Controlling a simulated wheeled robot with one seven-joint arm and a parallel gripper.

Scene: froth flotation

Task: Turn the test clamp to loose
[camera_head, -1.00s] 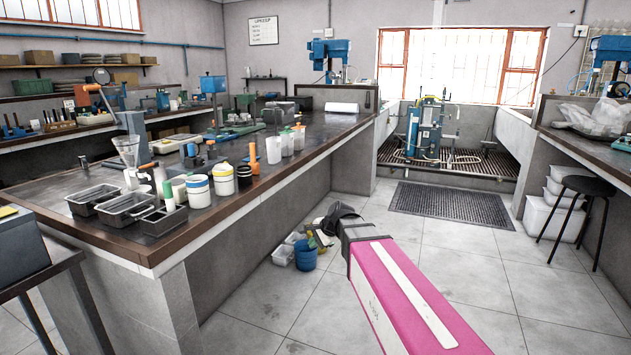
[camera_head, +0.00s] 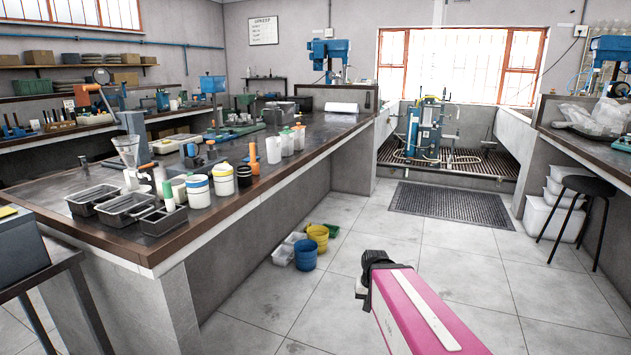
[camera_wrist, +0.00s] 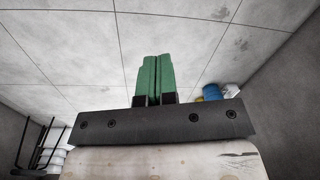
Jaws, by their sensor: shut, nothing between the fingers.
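I cannot pick out the test clamp for certain in either view. A grey stand with an orange-ended lever (camera_head: 110,110) rises from the left part of the near bench, but I cannot tell whether it is the clamp. My gripper shows in the wrist view with its two green fingers (camera_wrist: 156,75) pressed together and nothing between them. In the head view my pink arm reaches over the floor to the right of the bench. Its dark end shows there, but the fingertips are hidden. The gripper is well apart from the bench.
The long dark-topped bench (camera_head: 232,203) carries trays, a funnel stand (camera_head: 128,152), tubs and bottles. A blue bucket (camera_head: 305,254) and a yellow bucket (camera_head: 318,237) stand on the floor beside it. A black stool (camera_head: 588,188) stands at right. The middle floor is clear.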

